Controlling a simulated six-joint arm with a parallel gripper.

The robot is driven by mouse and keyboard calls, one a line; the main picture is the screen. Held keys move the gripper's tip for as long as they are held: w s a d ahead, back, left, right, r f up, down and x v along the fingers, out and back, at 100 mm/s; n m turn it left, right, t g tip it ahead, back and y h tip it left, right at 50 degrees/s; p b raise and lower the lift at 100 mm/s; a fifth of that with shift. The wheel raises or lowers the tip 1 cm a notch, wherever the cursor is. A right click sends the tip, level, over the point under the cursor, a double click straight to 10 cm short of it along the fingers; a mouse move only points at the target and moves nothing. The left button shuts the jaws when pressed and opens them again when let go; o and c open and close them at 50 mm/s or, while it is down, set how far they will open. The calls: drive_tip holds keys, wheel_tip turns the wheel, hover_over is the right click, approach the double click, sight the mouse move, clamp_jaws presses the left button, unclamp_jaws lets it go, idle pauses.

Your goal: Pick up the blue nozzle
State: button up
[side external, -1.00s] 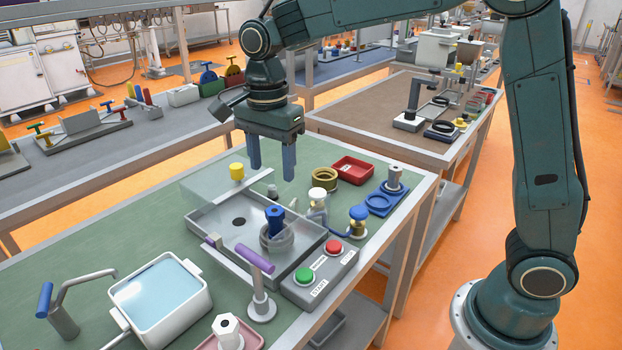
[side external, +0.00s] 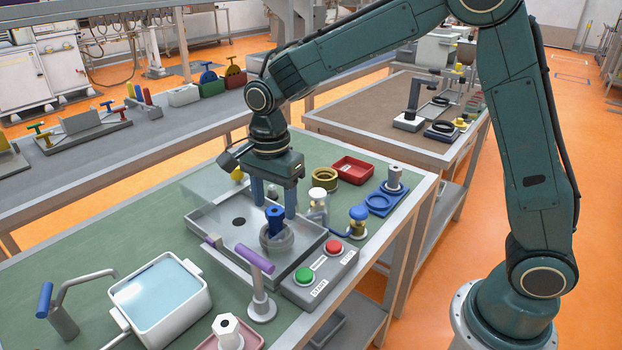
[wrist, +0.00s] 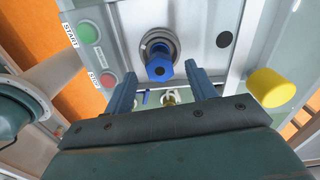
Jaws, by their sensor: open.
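The blue nozzle (side external: 275,218) stands upright in a grey round holder (side external: 277,238) inside the shallow grey tray (side external: 213,228). In the wrist view the blue nozzle (wrist: 159,67) lies just beyond the fingertips, between their lines. My gripper (side external: 274,208) is open, with its two blue fingers pointing down, close behind and around the top of the nozzle in the side view. It also shows in the wrist view (wrist: 162,78), with nothing between the fingers. I cannot tell whether a finger touches the nozzle.
A control box with green (side external: 304,274) and red buttons (side external: 333,247) is at the tray's near right. A purple-handled lever (side external: 255,259) stands in front. A yellow cylinder (wrist: 271,87) is beside the tray. A blue-capped valve (side external: 358,213) and white-topped fitting (side external: 318,192) stand right.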

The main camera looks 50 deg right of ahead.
sight(274, 211)
drive_tip(key=shift+a+f, duration=0.15)
drive_tip(key=shift+f, duration=2.1)
drive_tip(key=c, duration=1.2)
